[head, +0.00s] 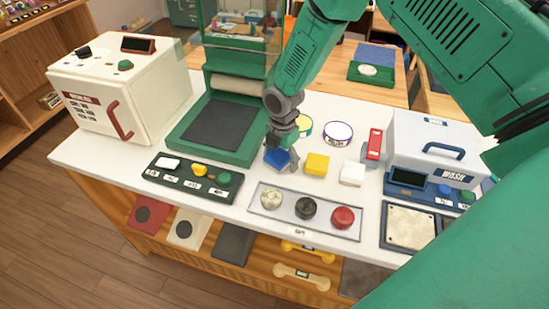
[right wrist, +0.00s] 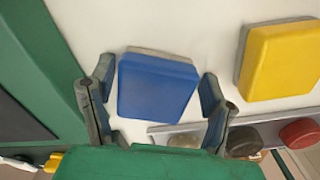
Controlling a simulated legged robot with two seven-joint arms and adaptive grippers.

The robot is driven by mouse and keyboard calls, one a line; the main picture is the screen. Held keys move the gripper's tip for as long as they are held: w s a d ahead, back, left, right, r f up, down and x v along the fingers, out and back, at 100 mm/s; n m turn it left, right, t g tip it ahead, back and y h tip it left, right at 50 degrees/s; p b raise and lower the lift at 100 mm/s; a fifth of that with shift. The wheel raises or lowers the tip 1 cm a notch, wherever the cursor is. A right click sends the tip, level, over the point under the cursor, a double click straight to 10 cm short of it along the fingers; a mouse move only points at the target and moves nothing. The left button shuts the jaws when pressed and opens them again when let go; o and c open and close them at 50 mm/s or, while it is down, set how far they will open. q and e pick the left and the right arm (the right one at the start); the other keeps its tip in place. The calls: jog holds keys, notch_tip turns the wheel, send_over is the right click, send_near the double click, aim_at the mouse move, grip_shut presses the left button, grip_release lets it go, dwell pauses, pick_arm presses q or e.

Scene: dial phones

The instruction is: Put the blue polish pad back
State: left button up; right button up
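The blue polish pad (head: 278,158) lies on the white counter, left of a yellow pad (head: 317,164) and a white pad (head: 352,173). My right gripper (head: 281,145) is directly above it and hides part of it in the head view. In the right wrist view the blue pad (right wrist: 157,86) sits between the two fingers of my right gripper (right wrist: 158,78). The fingers are open, with a visible gap on each side of the pad. The yellow pad (right wrist: 281,60) is to its right. My left gripper is not in view.
A tray (head: 267,212) with white, black and red round pieces is in front of the pads. A green machine (head: 180,133) and a button panel (head: 193,184) stand left. Two round tins, a red device (head: 374,145) and a wash box (head: 430,138) are behind and right.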

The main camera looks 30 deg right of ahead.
aim_at(280, 154)
jog(key=shift+s+d+f, duration=0.15)
jog(key=shift+d, duration=0.75)
jog(key=shift+a, duration=0.4)
jog(key=r, duration=0.2)
jog(key=a+r, duration=0.1)
jog(key=shift+w+r, duration=0.25)
jog(key=shift+r, duration=0.1)
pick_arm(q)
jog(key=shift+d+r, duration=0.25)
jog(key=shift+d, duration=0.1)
pick_arm(e)
notch_tip(280, 154, up, 9)
jog(key=shift+d, duration=0.15)
